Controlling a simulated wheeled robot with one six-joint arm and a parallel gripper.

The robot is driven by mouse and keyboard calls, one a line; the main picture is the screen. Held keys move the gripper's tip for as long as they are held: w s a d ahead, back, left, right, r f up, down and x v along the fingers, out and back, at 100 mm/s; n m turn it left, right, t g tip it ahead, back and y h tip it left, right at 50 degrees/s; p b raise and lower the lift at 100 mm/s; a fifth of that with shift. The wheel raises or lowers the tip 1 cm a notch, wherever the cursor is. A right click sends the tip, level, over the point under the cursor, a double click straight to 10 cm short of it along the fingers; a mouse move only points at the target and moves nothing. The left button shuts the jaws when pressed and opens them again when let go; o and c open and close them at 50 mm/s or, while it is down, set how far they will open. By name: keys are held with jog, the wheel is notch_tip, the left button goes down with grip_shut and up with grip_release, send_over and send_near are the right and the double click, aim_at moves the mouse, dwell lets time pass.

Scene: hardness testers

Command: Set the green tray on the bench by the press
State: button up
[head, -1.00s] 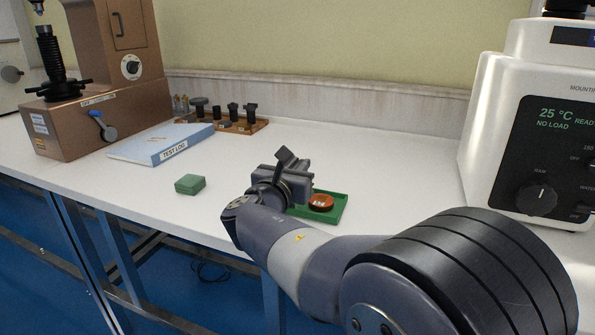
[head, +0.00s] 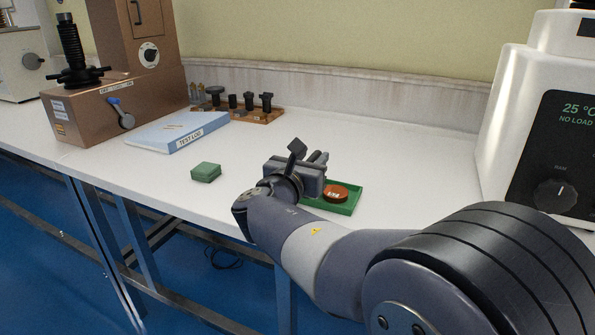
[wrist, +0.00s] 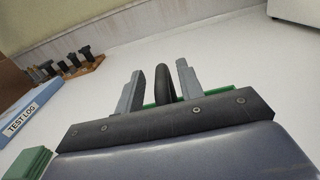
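The green tray (head: 347,208) lies flat on the white bench near its front edge and holds a red-brown disc (head: 336,192) with a label. My gripper (head: 312,160) is at the tray's left side and hides that part of it. In the wrist view the two grey fingers of my gripper (wrist: 160,68) stand apart, with a dark rounded upright piece (wrist: 165,84) between them. A gap shows at its left; contact on the right is unclear. Green tray edges (wrist: 207,88) show behind the fingers. A white press (head: 540,130) with a display stands at the right.
A green block (head: 206,172) lies left of my gripper. A blue test log binder (head: 178,131), a wooden rack with dark pieces (head: 255,115) and a brown tester (head: 120,110) stand further left. The bench behind the tray is clear.

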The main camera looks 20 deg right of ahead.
jog(key=p+v, duration=0.2)
jog(key=v, duration=0.8)
jog(key=shift+s+a+r, duration=0.1)
jog(key=shift+s+a, duration=0.15)
